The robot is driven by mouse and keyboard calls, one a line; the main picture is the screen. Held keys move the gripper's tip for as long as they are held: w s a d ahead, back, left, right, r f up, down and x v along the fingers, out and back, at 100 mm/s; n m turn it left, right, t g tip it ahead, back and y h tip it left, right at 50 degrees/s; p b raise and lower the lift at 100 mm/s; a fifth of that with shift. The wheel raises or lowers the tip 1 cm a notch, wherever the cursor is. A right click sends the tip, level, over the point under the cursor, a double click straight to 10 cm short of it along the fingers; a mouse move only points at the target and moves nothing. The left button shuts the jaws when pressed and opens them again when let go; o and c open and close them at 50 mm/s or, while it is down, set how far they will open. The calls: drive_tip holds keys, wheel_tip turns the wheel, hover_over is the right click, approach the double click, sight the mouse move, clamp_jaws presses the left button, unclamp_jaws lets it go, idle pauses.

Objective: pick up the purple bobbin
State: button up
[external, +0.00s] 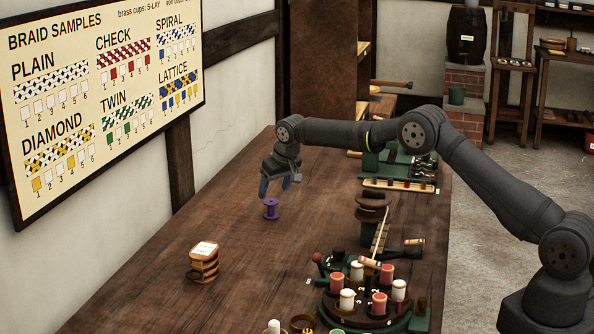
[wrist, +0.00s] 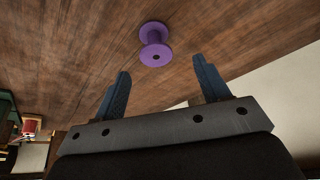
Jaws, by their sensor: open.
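The purple bobbin (external: 271,209) stands upright on the wooden table, left of the table's middle in the external view. In the wrist view the bobbin (wrist: 155,45) lies ahead of my fingertips, between their lines and apart from them. My gripper (external: 276,188) is just above the bobbin in the external view, with its fingers pointing down. The wrist view shows my gripper (wrist: 160,75) with its two blue fingers spread wide and nothing between them.
A stack of wooden pieces with a white label (external: 205,262) stands nearer the camera on the table (external: 150,290). A green braiding stand with red and white bobbins (external: 365,290) stands at the front right. The table around the purple bobbin is clear.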

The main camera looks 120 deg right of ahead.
sight(271, 202)
drive_tip(key=shift+x, duration=1.05)
drive_tip(key=x, duration=0.3)
drive_tip(key=shift+s+d+f, duration=0.2)
drive_tip(key=shift+s, duration=0.15)
drive_tip(key=shift+x, duration=0.85)
drive_tip(key=c, duration=1)
